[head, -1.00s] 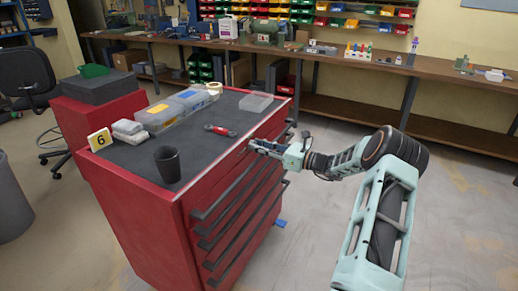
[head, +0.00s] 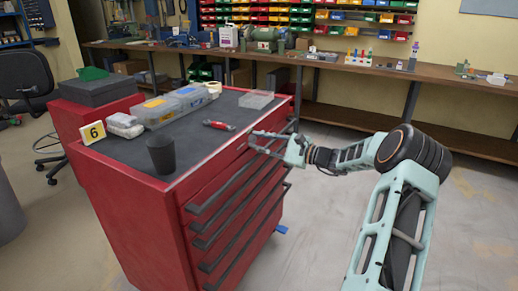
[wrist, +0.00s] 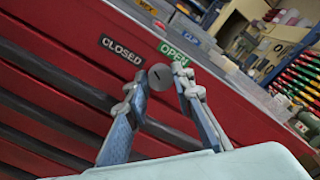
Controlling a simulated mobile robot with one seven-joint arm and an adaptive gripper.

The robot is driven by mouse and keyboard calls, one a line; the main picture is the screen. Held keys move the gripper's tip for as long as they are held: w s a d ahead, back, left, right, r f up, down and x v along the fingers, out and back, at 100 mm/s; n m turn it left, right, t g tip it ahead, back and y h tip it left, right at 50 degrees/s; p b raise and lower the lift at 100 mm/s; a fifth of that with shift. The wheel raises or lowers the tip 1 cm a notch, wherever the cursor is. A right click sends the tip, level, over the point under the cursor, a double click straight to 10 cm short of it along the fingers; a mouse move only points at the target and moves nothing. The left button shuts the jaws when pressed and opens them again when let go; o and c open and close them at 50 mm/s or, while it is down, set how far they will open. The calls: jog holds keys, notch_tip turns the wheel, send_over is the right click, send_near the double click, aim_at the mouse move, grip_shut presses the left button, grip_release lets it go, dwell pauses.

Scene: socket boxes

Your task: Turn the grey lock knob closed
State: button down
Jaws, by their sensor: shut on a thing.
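The grey lock knob (wrist: 160,77) is a round disc on the red cabinet front in the wrist view, with a small dark mark on its face. A black CLOSED label (wrist: 121,50) is up and left of it, and a green OPEN label (wrist: 172,53) is just above and right. My gripper (wrist: 160,88) has one finger on each side of the knob, shut on it. In the head view my gripper (head: 254,140) is at the upper front of the red cabinet (head: 135,215); the knob is too small to make out there.
Dark drawer handles (head: 215,190) run below my gripper. On the cabinet top are a black cup (head: 162,155), a red tool (head: 219,125), a clear box (head: 257,99) and organizer boxes. The floor to the right is clear. A long workbench (head: 340,65) stands behind.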

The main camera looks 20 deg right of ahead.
jog(key=n+b, duration=0.3)
jog(key=shift+f, duration=0.25)
jog(key=shift+r+n+b, duration=0.1)
jog(key=shift+n+b, duration=0.85)
jog(key=shift+n, duration=0.05)
jog(key=shift+r, duration=0.1)
jog(key=c, duration=1.7)
grip_release()
jog(key=shift+o, duration=0.2)
jog(key=v, duration=0.8)
